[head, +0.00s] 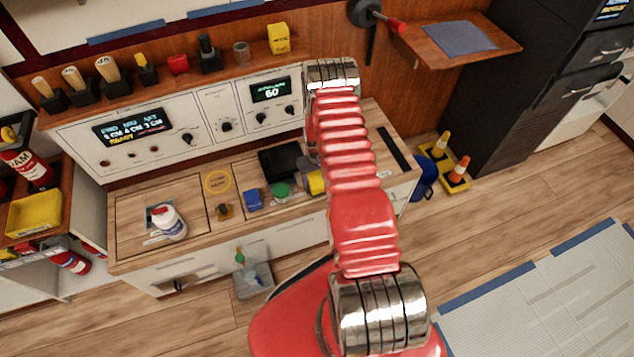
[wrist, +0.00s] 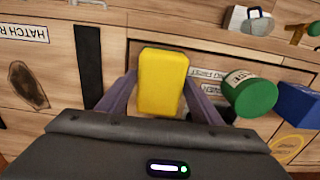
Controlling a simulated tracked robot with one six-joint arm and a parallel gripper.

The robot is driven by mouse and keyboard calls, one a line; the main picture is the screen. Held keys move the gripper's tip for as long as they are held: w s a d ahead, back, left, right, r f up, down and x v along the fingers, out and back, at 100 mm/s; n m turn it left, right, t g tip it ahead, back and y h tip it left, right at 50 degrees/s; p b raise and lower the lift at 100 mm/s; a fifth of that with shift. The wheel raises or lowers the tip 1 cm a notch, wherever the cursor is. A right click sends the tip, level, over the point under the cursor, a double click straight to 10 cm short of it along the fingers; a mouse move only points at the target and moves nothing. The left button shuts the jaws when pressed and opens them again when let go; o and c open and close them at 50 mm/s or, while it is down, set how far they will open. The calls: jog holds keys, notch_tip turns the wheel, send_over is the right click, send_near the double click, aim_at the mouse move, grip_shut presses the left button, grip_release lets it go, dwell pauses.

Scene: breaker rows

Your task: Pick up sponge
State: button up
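The yellow sponge (wrist: 163,80) is a block in the middle of the wrist view, between the two dark fingers of my gripper (wrist: 161,88). The fingertips lie close against its left and right sides; I cannot tell whether they press on it. I cannot tell if it rests on the surface. In the head view a yellow block (head: 316,182) shows at the counter beside my red arm, partly hidden by it.
A green-lidded jar (wrist: 250,94) and a blue block (wrist: 299,105) stand right of the sponge. A black tray (head: 281,161) lies on the counter (head: 140,242). Another yellow block (head: 278,39) sits on the shelf above.

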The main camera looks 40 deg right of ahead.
aim_at(316, 179)
jog(key=c, duration=0.7)
jog(key=shift+c, duration=0.2)
jog(key=shift+r, duration=5)
